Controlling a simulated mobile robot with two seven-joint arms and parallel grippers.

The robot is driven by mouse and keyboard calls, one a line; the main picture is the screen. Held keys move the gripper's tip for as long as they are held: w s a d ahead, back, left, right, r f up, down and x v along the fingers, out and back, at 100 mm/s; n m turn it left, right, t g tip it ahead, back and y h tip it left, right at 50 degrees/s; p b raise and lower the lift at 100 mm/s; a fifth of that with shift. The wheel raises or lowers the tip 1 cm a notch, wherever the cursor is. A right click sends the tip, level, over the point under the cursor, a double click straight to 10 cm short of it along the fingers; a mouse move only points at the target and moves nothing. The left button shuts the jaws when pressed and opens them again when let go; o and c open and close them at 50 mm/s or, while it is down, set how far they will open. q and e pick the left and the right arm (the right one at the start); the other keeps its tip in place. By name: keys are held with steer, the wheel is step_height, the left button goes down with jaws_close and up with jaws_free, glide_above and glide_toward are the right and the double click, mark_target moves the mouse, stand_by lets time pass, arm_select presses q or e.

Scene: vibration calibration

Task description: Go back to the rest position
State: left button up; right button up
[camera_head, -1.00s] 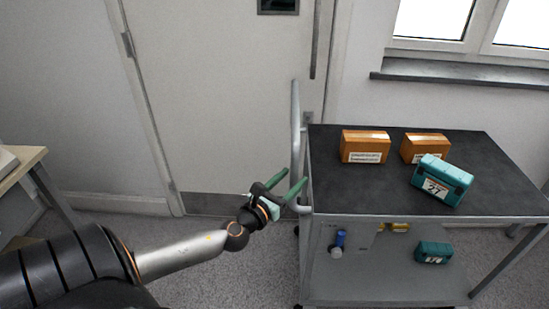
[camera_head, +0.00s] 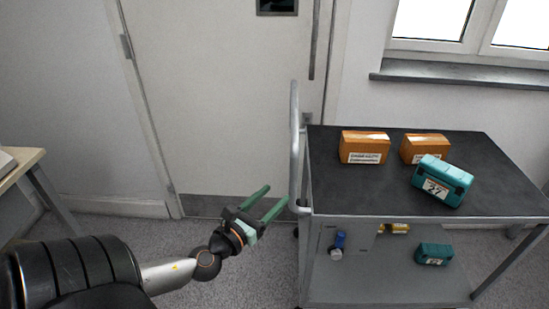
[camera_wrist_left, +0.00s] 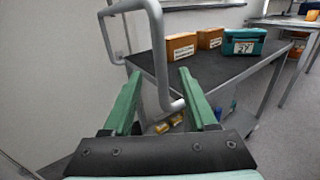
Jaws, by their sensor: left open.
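My left gripper (camera_head: 271,202) is open and empty, with two green fingers apart. It is in the air left of the cart, close to the cart's handle side. In the left wrist view its fingers (camera_wrist_left: 158,95) point toward the cart's handle rail, with nothing between them. My right gripper is in neither view.
A grey cart (camera_head: 330,203) stands at right. Its dark top holds two orange-brown boxes (camera_head: 364,147) (camera_head: 436,142) and a teal case (camera_head: 441,180). Its lower shelf holds another teal case (camera_head: 433,254) and a blue-and-white item (camera_head: 338,245). A table (camera_head: 22,165) is at far left. Floor between is clear.

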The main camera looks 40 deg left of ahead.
arm_select(q)
steer(key=s+d+f+n+g+p, duration=0.65)
steer(key=f+n, duration=0.35)
steer(key=n, duration=0.8)
steer(key=s+d+f+n+g+h+p, duration=0.1)
steer(key=s+d+n+h+p, duration=0.1)
steer(key=d+n, duration=0.4)
steer(key=s+d+f+n+g+h+p, duration=0.1)
steer(key=s+d+f+n+h+p, duration=0.1)
steer(key=s+d+n, duration=0.2)
steer(key=d+n, duration=0.3)
steer(key=n, duration=0.1)
steer(key=shift+s+d+n+h, duration=0.2)
steer(key=shift+s+n+h, duration=0.05)
steer(key=shift+n+h, duration=0.05)
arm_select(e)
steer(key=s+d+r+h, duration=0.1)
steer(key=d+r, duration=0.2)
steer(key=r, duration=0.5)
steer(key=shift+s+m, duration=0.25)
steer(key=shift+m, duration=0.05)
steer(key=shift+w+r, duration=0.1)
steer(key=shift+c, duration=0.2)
